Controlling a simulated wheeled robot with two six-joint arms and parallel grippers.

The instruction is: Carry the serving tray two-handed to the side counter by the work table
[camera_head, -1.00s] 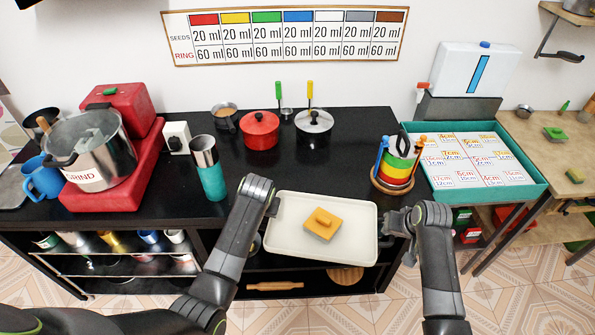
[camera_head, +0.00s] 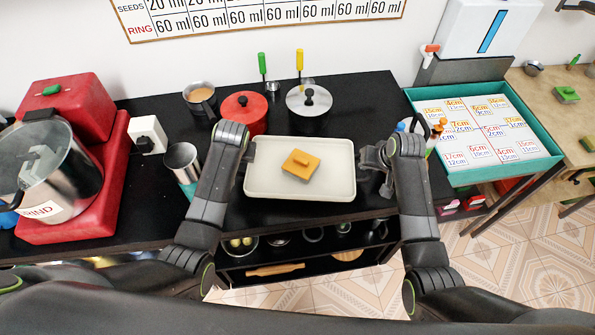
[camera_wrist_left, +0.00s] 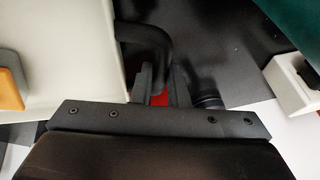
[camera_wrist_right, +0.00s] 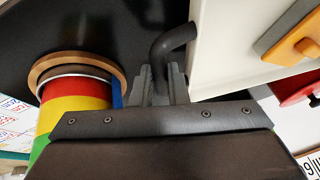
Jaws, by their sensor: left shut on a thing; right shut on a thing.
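The serving tray (camera_head: 300,187) is a cream rectangle with dark handles at its two short ends. It appears level, held in front of the black work table. An orange block with a handle (camera_head: 301,164) on a grey base rests on it. My left gripper (camera_head: 247,150) is shut on the tray's left handle; that dark curved handle (camera_wrist_left: 150,40) shows in the left wrist view. My right gripper (camera_head: 372,157) is shut on the right handle, which also shows in the right wrist view (camera_wrist_right: 172,42).
The black table (camera_head: 350,95) holds a red pot (camera_head: 244,108), a steel-lidded pot (camera_head: 309,102), a cup (camera_head: 183,161) and a red grinder base (camera_head: 90,190). A teal-rimmed tray table (camera_head: 480,176) and a wooden counter (camera_head: 535,90) stand at the right. Tiled floor lies in front.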

